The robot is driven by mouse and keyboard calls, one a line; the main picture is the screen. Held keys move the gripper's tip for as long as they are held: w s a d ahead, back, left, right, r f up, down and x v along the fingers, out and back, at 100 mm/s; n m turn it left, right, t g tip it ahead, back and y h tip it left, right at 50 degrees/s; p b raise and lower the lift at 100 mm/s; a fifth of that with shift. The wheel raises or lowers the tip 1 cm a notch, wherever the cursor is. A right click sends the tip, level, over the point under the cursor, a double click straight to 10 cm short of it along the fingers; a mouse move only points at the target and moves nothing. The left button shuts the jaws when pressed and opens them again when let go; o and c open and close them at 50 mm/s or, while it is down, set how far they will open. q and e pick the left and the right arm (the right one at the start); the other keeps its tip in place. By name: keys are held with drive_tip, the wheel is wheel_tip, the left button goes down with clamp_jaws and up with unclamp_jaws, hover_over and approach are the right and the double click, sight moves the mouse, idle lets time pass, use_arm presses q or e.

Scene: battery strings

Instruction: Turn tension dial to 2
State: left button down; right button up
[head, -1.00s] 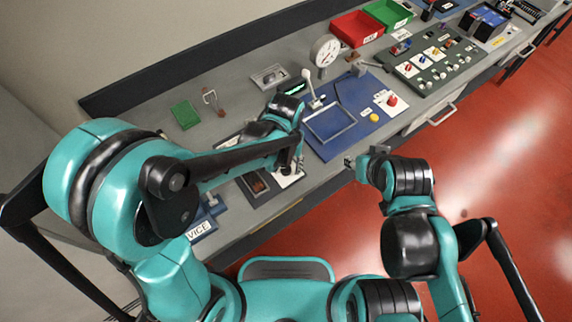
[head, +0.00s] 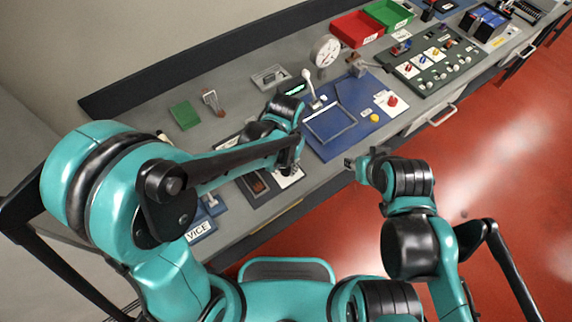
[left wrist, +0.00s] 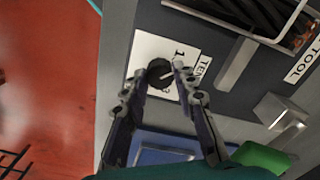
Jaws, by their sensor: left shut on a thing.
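The tension dial (left wrist: 160,71) is a small round black knob on a white plate (left wrist: 151,50) with printed numbers. A "1" is readable beside it; the other marks are partly covered by my fingers. A label (left wrist: 201,72) starting "TEN" lies beside the plate. My left gripper (left wrist: 158,74) has its two fingers on either side of the knob and is shut on it. In the head view my left gripper (head: 290,166) is over the white plate (head: 287,178), and the knob is hidden there. My right gripper (head: 356,163) is off the bench's front edge, apart from everything; its jaw opening is unclear.
A blue board (head: 340,142) with a lever, a yellow button and a red button lies right of my left gripper. A tool tray (left wrist: 258,18) is close to the dial. A green block (head: 185,115), red bin (head: 357,29) and green bin (head: 389,14) are farther back.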

sight(286, 168)
use_arm(q)
drive_tip(key=m, duration=0.4)
drive_tip(key=shift+m, duration=2.2)
drive_tip(key=c, duration=1.2)
unclamp_jaws()
drive_tip(key=shift+r, duration=0.1)
wheel_tip(286, 168, up, 12)
drive_tip(key=shift+f, duration=0.1)
